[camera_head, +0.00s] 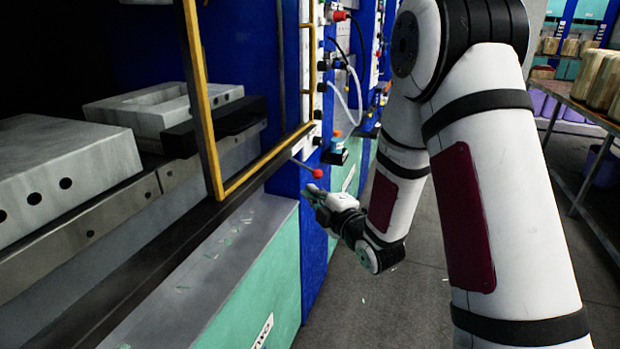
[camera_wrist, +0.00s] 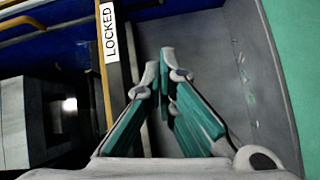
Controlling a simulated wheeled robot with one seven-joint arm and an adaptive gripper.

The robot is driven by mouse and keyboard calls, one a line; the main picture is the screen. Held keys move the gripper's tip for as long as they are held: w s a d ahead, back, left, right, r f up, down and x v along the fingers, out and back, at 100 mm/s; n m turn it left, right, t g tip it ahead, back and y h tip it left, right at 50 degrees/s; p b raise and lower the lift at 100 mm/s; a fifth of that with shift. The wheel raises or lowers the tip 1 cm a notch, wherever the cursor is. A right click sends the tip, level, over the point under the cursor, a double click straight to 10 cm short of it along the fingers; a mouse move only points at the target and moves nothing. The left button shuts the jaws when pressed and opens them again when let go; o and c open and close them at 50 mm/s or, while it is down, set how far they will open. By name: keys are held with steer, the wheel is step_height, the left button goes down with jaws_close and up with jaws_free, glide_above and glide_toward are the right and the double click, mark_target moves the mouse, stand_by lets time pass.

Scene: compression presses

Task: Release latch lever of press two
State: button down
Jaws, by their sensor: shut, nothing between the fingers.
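The lever of the press shows in the head view as a thin rod with a red ball knob (camera_head: 318,173), sticking out at the right end of the press opening. My gripper (camera_head: 314,190) is just below the knob; whether they touch I cannot tell. In the wrist view my gripper (camera_wrist: 168,62) has its two green-padded fingers brought together at the tips, with nothing seen between them. A white label reading "LOCKED" (camera_wrist: 110,34) is left of the fingertips. The knob cannot be made out in the wrist view.
A yellow guard frame (camera_head: 203,100) stands before the press opening, with grey blocks (camera_head: 60,165) behind it. A label that seems to read "TWO" (camera_head: 263,330) is on the green front. Hoses and fittings (camera_head: 340,75) are on the blue column. Floor (camera_head: 405,290) is clear below my arm.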

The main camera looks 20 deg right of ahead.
steer(key=w+d+f, duration=0.1)
steer(key=w, duration=0.8)
steer(key=shift+w+d, duration=0.15)
steer(key=shift+d, duration=0.15)
steer(key=shift+d, duration=0.1)
